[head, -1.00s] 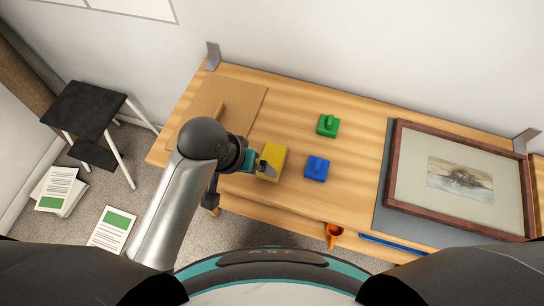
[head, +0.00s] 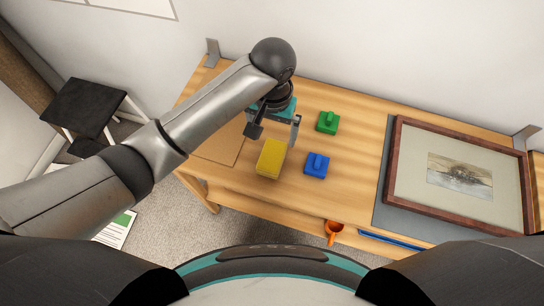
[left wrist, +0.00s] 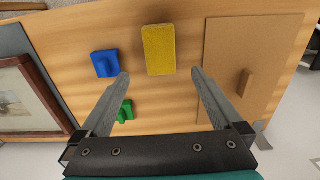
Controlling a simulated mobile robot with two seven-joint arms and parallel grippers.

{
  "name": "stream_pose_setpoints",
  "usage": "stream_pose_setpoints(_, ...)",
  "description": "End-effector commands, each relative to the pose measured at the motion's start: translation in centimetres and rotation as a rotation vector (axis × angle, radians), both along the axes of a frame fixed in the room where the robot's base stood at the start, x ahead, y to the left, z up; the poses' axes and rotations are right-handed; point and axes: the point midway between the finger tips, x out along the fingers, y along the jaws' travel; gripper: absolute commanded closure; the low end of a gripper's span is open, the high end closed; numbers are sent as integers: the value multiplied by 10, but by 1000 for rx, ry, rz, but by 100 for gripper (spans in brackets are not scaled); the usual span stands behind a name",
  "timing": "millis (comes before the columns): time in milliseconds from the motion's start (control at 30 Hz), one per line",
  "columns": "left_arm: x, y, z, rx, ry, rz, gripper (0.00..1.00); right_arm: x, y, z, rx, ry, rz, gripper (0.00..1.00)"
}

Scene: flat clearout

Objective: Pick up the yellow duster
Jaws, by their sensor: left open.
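The yellow duster (head: 271,158) lies on the wooden table, left of the blue block-like piece. It also shows in the left wrist view (left wrist: 159,50), ahead of and between the fingertips. My left gripper (head: 275,128) is open and empty. It is above the table, on the far side of the duster in the head view, apart from it. In the left wrist view its two fingers (left wrist: 159,74) are spread wide. My right gripper is not in view.
A blue duster-like piece (head: 317,165) and a green one (head: 327,122) lie to the right. A framed picture (head: 459,176) lies on a grey mat at the right. A brown board (head: 217,148) lies at left, partly behind my arm. An orange cup (head: 333,229) is at the front edge.

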Motion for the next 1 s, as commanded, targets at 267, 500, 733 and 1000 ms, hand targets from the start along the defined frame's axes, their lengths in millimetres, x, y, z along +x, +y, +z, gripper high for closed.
stream_pose_setpoints(267, -1, 0, -56, 0, 1, -1, 0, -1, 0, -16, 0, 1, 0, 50)
stream_pose_setpoints(500, -1, 0, -72, 0, -1, -1, 0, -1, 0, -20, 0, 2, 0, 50)
stream_pose_setpoints(733, -2, 2, -107, 1, 0, -1, 0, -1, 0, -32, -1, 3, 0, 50)
stream_pose_setpoints(1000, -2, 1, -118, -2, -3, -2, 0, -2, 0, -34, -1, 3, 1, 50)
